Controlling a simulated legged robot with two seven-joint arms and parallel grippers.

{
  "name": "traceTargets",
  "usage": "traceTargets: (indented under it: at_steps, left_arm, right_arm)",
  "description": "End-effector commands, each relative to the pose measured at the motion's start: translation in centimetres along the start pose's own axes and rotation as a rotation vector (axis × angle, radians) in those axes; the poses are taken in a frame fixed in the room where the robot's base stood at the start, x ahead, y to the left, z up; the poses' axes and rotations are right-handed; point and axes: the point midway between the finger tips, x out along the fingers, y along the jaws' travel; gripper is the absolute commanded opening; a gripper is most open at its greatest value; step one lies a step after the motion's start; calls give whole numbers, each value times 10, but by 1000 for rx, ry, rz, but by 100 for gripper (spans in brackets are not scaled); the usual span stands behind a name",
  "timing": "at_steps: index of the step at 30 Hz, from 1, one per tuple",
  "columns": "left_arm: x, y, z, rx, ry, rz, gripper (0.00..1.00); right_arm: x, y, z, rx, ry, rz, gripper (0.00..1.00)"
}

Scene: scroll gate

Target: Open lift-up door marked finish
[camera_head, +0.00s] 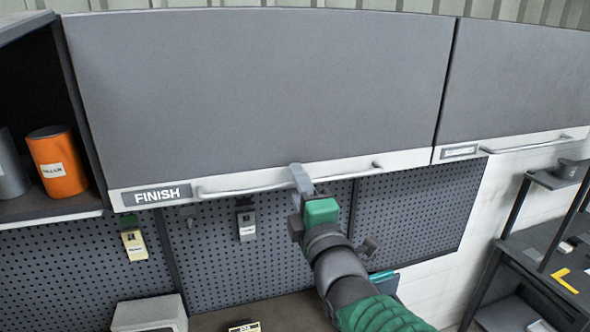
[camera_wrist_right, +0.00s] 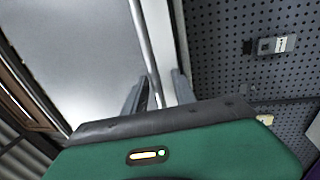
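The grey lift-up door (camera_head: 260,85) marked FINISH is shut, its white lower edge carrying the label (camera_head: 157,195) at the left. A long pale handle bar (camera_head: 245,188) runs along that edge. My right gripper (camera_head: 301,178) is at the handle, right of its middle. In the right wrist view the gripper (camera_wrist_right: 158,92) has its fingers apart, one on each side of the handle bar (camera_wrist_right: 146,50), with a gap visible beside the bar. Whether a finger touches the bar cannot be told. My left gripper is not in view.
Another grey door (camera_head: 515,85) with its own handle adjoins at the right. An open shelf at the left holds an orange can (camera_head: 57,162) and a grey can. A perforated panel (camera_head: 240,250) with hanging tags is below the door. A dark shelf unit (camera_head: 540,255) stands at the right.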

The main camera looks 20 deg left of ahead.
Motion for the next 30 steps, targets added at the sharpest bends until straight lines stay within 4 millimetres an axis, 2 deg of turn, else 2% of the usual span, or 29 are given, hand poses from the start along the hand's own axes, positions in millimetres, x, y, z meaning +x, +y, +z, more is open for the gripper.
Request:
traceTargets:
  at_steps: [8, 16, 30]
  left_arm:
    - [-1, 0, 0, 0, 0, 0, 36]
    - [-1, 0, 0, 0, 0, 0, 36]
    - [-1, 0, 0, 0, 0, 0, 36]
  right_arm:
    - [5, -2, -4, -2, 0, -1, 33]
    - [6, -2, -4, -1, 1, -2, 0]
    - [6, -4, -4, -1, 2, -6, 0]
